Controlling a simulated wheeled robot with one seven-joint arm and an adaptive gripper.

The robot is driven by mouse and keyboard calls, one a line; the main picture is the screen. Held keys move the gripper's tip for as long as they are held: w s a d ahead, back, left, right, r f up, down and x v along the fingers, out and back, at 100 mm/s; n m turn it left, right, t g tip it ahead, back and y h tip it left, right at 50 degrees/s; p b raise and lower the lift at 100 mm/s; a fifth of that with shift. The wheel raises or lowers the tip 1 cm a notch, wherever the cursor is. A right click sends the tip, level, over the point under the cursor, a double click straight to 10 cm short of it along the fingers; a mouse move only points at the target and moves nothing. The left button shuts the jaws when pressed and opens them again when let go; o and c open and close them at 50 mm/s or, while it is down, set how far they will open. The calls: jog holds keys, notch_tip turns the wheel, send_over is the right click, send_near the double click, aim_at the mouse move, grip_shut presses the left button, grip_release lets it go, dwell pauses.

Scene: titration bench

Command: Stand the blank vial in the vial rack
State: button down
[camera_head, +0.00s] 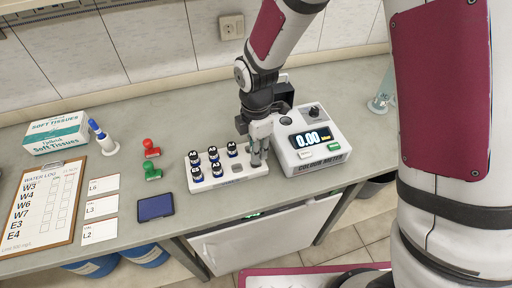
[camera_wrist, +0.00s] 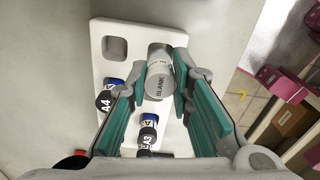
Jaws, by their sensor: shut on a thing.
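The blank vial (camera_wrist: 160,75) has a grey-white cap and a side label reading BLANK. My gripper (camera_wrist: 162,92) is shut on it, with one teal-padded finger on each side. In the head view my gripper (camera_head: 258,158) points down over the right end of the white vial rack (camera_head: 232,180). The rack also shows in the wrist view (camera_wrist: 112,62), with an empty square slot near its far end. The vial is over the rack; whether its base is inside a slot is hidden. In the head view the fingers mostly hide the vial.
Several dark-capped vials (camera_head: 213,153) stand in the rack left of my gripper. The colour meter (camera_head: 310,140), reading 0.00, stands close on the right. Red and green stamps (camera_head: 151,148), a dark blue pad (camera_head: 155,207) and label cards lie left. Bench behind the rack is clear.

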jog(key=shift+f, duration=0.1)
dwell(0.5)
jog(key=shift+f+b, duration=0.65)
jog(key=shift+f, duration=0.55)
jog(key=c, duration=0.9)
grip_release()
jog(key=shift+o, duration=0.2)
jog(key=shift+r, duration=0.1)
jog(key=shift+r+p, duration=1.5)
jog(key=shift+r, duration=1.4)
